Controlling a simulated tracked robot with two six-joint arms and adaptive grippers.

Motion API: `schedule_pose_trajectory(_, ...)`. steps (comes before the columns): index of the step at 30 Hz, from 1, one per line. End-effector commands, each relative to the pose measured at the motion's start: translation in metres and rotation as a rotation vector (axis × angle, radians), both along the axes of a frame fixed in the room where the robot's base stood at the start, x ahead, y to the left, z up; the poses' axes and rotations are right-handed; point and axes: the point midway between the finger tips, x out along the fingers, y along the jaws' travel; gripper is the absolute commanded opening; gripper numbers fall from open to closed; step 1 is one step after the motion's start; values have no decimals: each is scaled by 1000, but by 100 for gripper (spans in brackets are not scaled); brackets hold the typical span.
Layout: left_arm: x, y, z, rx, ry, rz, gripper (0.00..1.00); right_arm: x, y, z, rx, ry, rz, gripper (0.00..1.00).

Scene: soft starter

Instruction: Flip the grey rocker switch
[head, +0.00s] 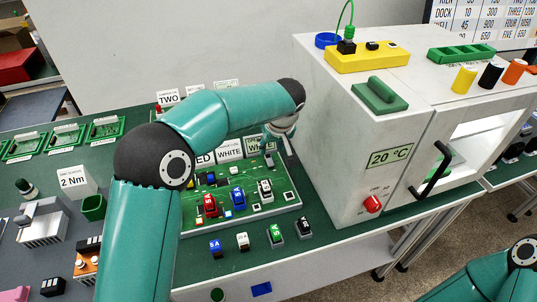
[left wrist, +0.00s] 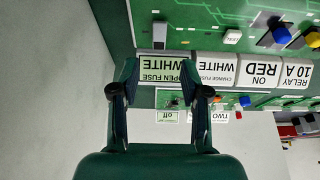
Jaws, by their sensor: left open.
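My left gripper (head: 284,148) hangs over the back right corner of the green circuit board (head: 272,207), partly hidden by its own wrist. In the left wrist view its two fingers (left wrist: 160,72) are apart, with nothing held between them. A small grey upright part (left wrist: 160,36) shows between and beyond the fingertips, at the board's edge. I cannot tell whether it is the grey rocker switch, and no other part is clearly that switch. My right gripper is out of view.
The board carries a red block (head: 210,205), a blue block (head: 237,198) and a white block (head: 265,189). A white oven-like cabinet (head: 340,150) stands close to the right of my left gripper. Loose coloured blocks (head: 275,235) lie in front of the board.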

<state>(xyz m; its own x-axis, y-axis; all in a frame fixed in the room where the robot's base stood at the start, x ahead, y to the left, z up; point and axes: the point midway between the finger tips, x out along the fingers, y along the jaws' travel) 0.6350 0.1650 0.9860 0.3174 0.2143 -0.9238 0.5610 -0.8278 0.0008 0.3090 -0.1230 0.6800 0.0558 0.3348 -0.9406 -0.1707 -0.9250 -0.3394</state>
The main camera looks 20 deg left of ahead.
Motion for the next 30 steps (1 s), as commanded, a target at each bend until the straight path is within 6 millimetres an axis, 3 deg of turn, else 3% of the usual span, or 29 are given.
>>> schedule_pose_trajectory(6,14,9,-42,1,6,-2,46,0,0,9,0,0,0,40)
schedule_pose_trajectory(12,23,14,-65,1,3,-2,46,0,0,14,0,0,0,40)
schedule_pose_trajectory(25,26,15,-73,1,0,-4,46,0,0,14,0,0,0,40)
schedule_pose_trajectory(30,26,15,-73,1,0,-4,18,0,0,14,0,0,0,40)
